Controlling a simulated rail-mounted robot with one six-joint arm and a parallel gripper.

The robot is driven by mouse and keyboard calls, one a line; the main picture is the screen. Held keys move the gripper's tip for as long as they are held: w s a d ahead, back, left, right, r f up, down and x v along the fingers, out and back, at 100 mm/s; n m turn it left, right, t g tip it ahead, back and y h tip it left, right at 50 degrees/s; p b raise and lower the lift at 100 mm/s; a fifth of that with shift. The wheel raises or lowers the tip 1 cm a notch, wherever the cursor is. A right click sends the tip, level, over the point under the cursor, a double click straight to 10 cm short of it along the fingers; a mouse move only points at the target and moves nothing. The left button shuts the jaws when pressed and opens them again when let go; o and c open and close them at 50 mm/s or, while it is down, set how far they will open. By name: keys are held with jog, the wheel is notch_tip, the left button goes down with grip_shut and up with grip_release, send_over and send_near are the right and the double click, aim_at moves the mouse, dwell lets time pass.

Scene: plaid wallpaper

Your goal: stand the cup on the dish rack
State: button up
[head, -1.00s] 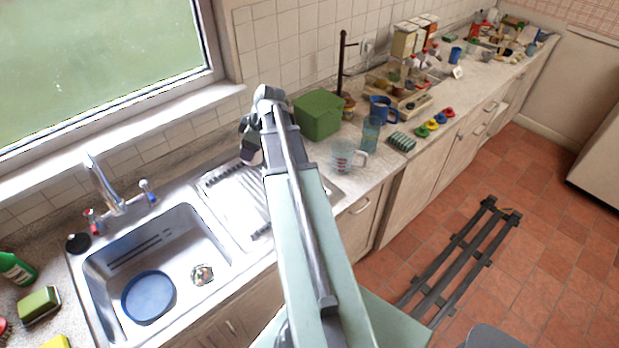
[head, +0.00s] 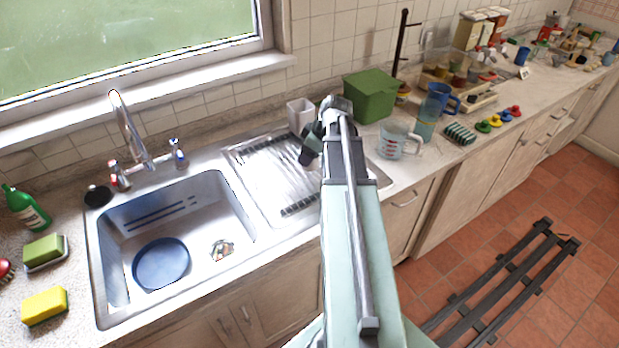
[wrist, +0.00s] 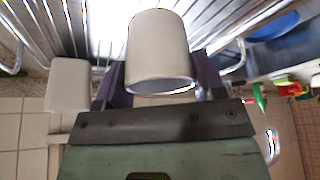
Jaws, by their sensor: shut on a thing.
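A white cup (wrist: 158,45) is between my gripper's fingers (wrist: 160,85) in the wrist view, and the fingers are shut on it. In the head view my gripper (head: 311,148) is over the right part of the drainer, and the cup is hidden behind my arm there. The dish rack (head: 268,172) is a silver wire rack on the drainer right of the sink. Its metal bars (wrist: 85,25) show behind the cup in the wrist view. I cannot tell whether the cup touches the rack.
A white container (head: 300,114) stands at the wall behind the rack, with a green box (head: 370,96) to its right. A measuring jug (head: 398,141) and a blue mug (head: 442,98) stand further right. The sink (head: 175,240) holds a blue bowl (head: 161,263).

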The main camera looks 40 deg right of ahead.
notch_tip(320, 180, down, 5)
jog(key=b, duration=0.4)
jog(key=shift+r, duration=0.55)
jog(key=shift+f, duration=0.25)
jog(key=o, duration=1.1)
jog(key=shift+r, duration=0.15)
jog(key=p+v, duration=1.1)
jog(key=v, duration=0.1)
